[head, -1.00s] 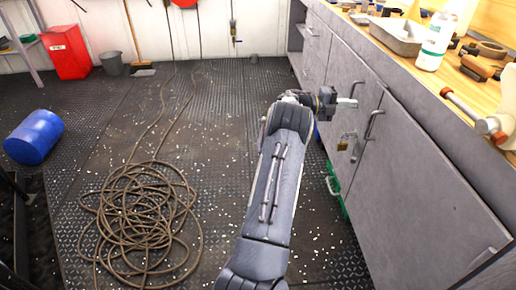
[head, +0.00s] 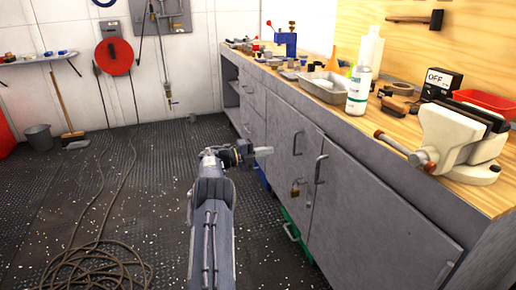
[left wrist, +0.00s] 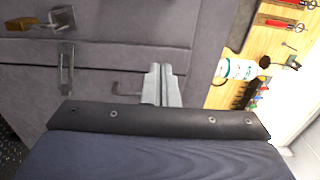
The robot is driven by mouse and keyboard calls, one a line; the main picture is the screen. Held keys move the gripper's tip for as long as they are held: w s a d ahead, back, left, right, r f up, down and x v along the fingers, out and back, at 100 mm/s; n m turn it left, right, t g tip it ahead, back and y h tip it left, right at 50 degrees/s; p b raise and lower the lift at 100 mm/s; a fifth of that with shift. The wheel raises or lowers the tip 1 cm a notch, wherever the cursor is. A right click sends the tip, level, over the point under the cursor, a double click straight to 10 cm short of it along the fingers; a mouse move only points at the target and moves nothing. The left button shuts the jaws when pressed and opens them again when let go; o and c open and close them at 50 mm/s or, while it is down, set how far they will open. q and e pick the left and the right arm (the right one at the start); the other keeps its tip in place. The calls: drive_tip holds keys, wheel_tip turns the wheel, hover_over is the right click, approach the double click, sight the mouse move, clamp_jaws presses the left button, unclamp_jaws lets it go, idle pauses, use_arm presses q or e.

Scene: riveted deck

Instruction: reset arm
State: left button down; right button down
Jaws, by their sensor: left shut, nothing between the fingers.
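My left gripper (head: 263,151) is in the lower middle of the head view, at the end of my raised forearm. It points right, toward the grey cabinet (head: 345,215), and in the picture its tips show just left of a door handle. Its fingers are together with nothing between them. The left wrist view also shows the shut fingers (left wrist: 161,85) in front of the grey cabinet doors. I cannot tell how far the tips are from the doors. My right gripper is in neither view.
The wooden workbench top (head: 400,127) carries a vise (head: 455,140), a white bottle (head: 359,90) and a grey tray (head: 322,88). A padlock (head: 295,188) hangs on the cabinet. A coiled rope (head: 95,270) lies on the floor at left.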

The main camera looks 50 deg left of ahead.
use_arm(q)
drive_tip(key=shift+s+a, duration=0.25)
drive_tip(key=shift+a, duration=0.4)
drive_tip(key=shift+s+a, duration=0.25)
drive_tip(key=shift+a, duration=0.4)
